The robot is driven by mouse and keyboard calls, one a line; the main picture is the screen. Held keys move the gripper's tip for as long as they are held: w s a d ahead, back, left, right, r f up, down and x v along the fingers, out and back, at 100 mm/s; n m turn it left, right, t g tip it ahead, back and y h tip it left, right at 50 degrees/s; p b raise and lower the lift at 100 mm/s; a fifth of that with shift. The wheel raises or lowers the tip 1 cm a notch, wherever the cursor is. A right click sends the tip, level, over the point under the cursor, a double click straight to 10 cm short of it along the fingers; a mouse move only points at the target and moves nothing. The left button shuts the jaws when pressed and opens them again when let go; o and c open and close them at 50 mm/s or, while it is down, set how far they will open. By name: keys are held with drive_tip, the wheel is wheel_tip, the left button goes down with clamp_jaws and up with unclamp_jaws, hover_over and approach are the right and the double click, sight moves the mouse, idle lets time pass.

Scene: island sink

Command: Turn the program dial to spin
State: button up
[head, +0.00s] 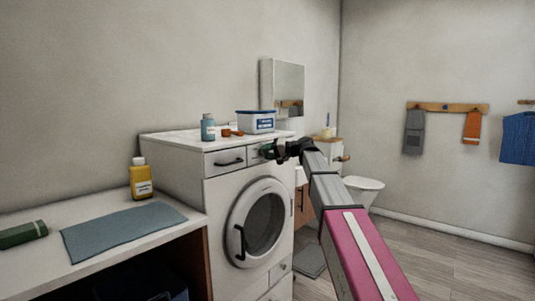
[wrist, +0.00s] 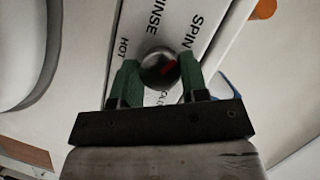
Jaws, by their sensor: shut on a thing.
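The program dial (wrist: 157,64) is a round dark metallic knob with a red mark on its face, right of its middle in the wrist view. My gripper (wrist: 160,76) has its green fingers on either side of the dial and is shut on it. SPIN is printed up and right of the dial, RINSE above it and HOT up and left. Another label below is partly hidden by the fingers. In the head view my gripper (head: 268,151) is at the upper right front of the white washing machine (head: 222,192); the dial is hidden there.
The washer's round door (head: 262,222) is closed below the panel. A blue bottle (head: 208,127) and a white-blue tub (head: 256,122) stand on top. A counter (head: 189,226) with a yellow bottle (head: 143,179) and grey cloth is at left. Floor is clear at right.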

drive_tip(key=shift+m, duration=0.4)
drive_tip(key=o, duration=0.9)
drive_tip(key=shift+d, duration=0.1)
drive_tip(key=v, duration=1)
drive_tip(key=shift+s+d+f, duration=0.1)
drive_tip(key=shift+d+f, duration=0.05)
drive_tip(key=shift+d, duration=0.25)
